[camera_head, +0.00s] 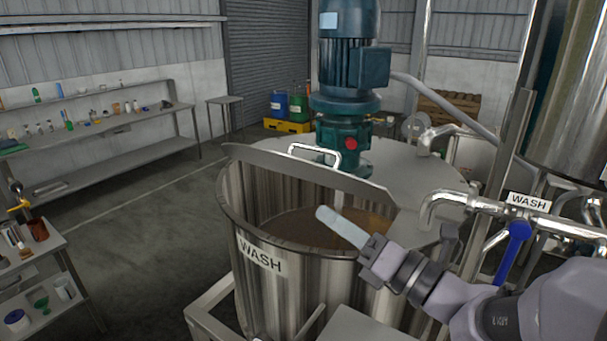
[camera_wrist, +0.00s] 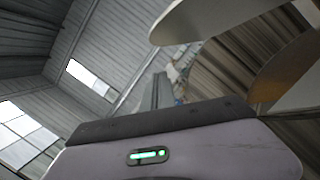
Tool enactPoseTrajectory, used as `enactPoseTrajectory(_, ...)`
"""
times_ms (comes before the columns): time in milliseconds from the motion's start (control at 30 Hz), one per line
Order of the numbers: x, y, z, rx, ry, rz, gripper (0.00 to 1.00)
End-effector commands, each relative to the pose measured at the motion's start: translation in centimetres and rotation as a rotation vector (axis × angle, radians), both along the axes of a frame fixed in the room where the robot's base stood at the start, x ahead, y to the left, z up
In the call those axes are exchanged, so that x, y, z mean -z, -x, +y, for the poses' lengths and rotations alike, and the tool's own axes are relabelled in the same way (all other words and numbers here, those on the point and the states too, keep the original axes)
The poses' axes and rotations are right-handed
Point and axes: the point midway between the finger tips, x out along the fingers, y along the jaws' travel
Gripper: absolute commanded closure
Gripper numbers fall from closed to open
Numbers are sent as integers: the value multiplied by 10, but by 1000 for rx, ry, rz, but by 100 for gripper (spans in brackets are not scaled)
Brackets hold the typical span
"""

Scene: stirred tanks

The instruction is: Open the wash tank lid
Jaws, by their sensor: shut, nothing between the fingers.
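The wash tank (camera_head: 300,297) is a round steel vessel labelled WASH. Its lid (camera_head: 262,158) is a grey plate with a pale bar handle (camera_head: 318,153); it stands raised and tilted, seen nearly edge-on. The front of the tank top is open, and brownish contents (camera_head: 300,228) show inside. My gripper (camera_head: 330,217) is shut and empty, its pale fingers over the front right part of the opening, in front of the lid and apart from the handle. The wrist view shows my gripper's housing and pale curved plates at the right, which I cannot identify surely.
A green motor (camera_head: 345,85) stands on the tank's fixed top behind the lid. A pipe with a blue valve handle (camera_head: 514,245) and WASH tag is at the right, near my arm. Shelves (camera_head: 105,125) line the left wall. Open floor (camera_head: 130,215) lies left of the tank.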

Motion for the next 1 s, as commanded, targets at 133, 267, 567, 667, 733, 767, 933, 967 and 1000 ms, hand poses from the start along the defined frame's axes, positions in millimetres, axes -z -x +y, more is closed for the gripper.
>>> enactPoseTrajectory(133,-7,-22,22,-8,5,-2,100)
enactPoseTrajectory(267,-13,-42,42,-7,5,-1,100)
enactPoseTrajectory(567,-39,-77,49,0,7,-6,100)
enactPoseTrajectory(667,-45,-82,45,-1,6,-4,100)
enactPoseTrajectory(733,-47,-83,44,-1,7,-4,100)
enactPoseTrajectory(767,-47,-84,44,-1,7,-4,100)
enactPoseTrajectory(933,-47,-84,43,-2,7,-3,100)
enactPoseTrajectory(967,-47,-84,43,-2,7,-3,100)
enactPoseTrajectory(1000,-47,-84,44,-2,7,-3,100)
